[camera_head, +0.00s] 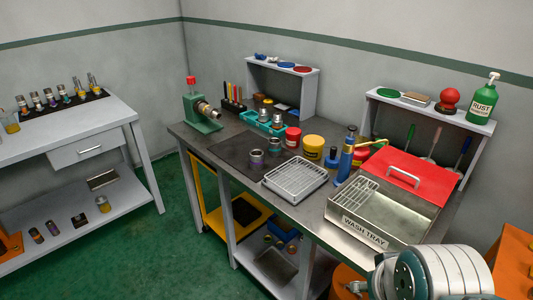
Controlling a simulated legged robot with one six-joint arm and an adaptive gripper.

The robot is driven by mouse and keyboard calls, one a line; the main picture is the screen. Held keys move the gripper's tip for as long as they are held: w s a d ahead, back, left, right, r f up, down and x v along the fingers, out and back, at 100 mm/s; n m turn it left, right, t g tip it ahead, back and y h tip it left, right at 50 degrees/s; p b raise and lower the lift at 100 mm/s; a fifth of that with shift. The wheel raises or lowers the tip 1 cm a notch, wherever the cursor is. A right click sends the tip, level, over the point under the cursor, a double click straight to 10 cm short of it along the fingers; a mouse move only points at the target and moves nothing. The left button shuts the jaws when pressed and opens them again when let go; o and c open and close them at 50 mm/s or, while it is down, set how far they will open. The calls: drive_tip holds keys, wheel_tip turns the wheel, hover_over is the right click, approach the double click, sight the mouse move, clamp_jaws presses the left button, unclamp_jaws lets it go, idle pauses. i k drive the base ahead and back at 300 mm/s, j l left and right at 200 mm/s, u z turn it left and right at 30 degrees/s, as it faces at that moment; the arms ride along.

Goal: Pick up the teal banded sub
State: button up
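Two short metal ring-like pieces sit on the dark mat (232,150) of the workbench: a nearer one (257,157) and one just behind it (275,145). Small banded cylinders stand in a row on the left table, on a black rack (62,107). More small banded pieces, such as a dark one (37,236) and a yellow one (103,204), are on that table's lower shelf. All are too small to tell surely which has a teal band.
The workbench also holds a green vise (203,115), a teal tray (263,124), a white rack tray (296,178), a yellow tub (313,147), a blue bottle (346,158) and a wash tray (390,217) with a red lid (408,177). Green floor (185,250) lies open between the tables.

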sight(274, 142)
drive_tip(key=j+z, duration=0.25)
drive_tip(key=j, duration=0.45)
drive_tip(key=k+j+z, duration=0.25)
drive_tip(key=j, duration=0.45)
drive_tip(key=i+j+z, duration=0.15)
drive_tip(key=j, duration=0.25)
drive_tip(key=i+j+z, duration=0.15)
drive_tip(key=j, duration=0.25)
drive_tip(key=i+j+z, duration=0.15)
drive_tip(key=j, duration=0.25)
drive_tip(key=i+j+z, duration=0.15)
drive_tip(key=j, duration=0.3)
drive_tip(key=i+j+z, duration=0.35)
drive_tip(key=i+j, duration=0.3)
drive_tip(key=i, duration=0.15)
